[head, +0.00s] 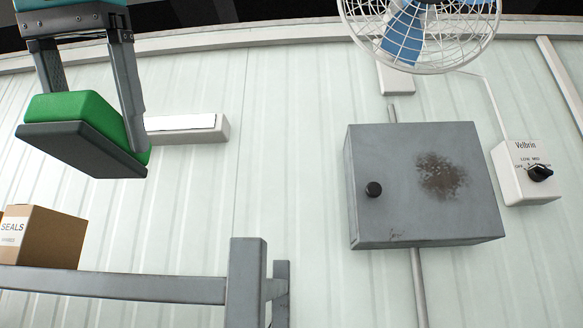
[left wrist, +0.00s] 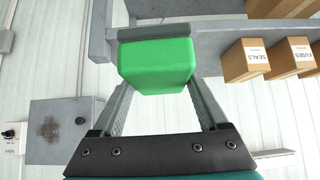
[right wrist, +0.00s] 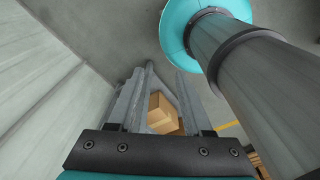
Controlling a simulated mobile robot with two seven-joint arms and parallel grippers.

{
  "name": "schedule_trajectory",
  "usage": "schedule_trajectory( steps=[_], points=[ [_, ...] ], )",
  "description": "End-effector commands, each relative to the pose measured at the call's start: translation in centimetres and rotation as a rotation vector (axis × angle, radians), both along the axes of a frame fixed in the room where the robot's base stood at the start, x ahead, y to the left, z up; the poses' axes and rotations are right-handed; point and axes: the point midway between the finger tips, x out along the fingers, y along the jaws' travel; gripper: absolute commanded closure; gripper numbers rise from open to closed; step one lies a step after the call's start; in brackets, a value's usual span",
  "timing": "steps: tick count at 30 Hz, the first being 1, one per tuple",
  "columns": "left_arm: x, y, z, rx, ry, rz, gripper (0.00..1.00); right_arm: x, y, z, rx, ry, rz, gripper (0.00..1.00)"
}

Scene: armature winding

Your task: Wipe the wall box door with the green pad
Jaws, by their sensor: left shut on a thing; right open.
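The wall box (head: 425,185) is a grey metal box on the pale corrugated wall, right of centre in the head view. Its door (head: 400,165) is shut, with a black knob (head: 373,189) at left and a brown stain (head: 442,177). The box also shows at the left of the left wrist view (left wrist: 62,130). My left gripper (head: 92,115) is shut on the green pad (head: 75,108), which has a dark grey backing, up and left of the box and apart from it. The pad fills the jaws in the left wrist view (left wrist: 157,66). My right gripper (right wrist: 160,85) is open and empty.
A white fan (head: 418,30) hangs above the box. A dial switch (head: 526,172) is close at its right. A grey shelf frame (head: 120,285) with a SEALS carton (head: 45,237) stands lower left. A white wall unit (head: 187,128) lies between pad and box.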

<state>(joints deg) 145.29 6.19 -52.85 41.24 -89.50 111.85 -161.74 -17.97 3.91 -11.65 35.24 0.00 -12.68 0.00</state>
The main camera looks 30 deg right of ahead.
Motion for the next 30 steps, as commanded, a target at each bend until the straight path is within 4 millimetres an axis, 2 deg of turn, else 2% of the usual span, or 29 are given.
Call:
schedule_trajectory(
  steps=[8, 14, 18, 23, 30],
  points=[
    [0.5, 0.8, -3.0, 0.003, 0.003, 0.029, 0.77, 2.9, -1.6, 0.2, -0.019, -0.044, 0.001, 0.5],
    [1.1, 1.9, -6.8, 0.002, 0.006, 0.071, 0.77, 2.0, -1.6, 0.1, -0.021, -0.032, 0.001, 0.5],
    [1.5, 2.8, -10.1, 0.003, 0.008, 0.108, 0.77, 0.8, -1.3, 0.1, -0.016, -0.014, 0.0, 0.5],
    [2.2, 4.0, -14.5, 0.002, 0.008, 0.158, 0.77, 0.8, -0.7, 0.0, -0.009, -0.012, -0.002, 0.5],
    [3.3, 6.2, -22.8, 0.003, 0.012, 0.249, 0.77, 0.9, -0.3, 0.0, -0.003, -0.014, -0.001, 0.5]
  ],
)
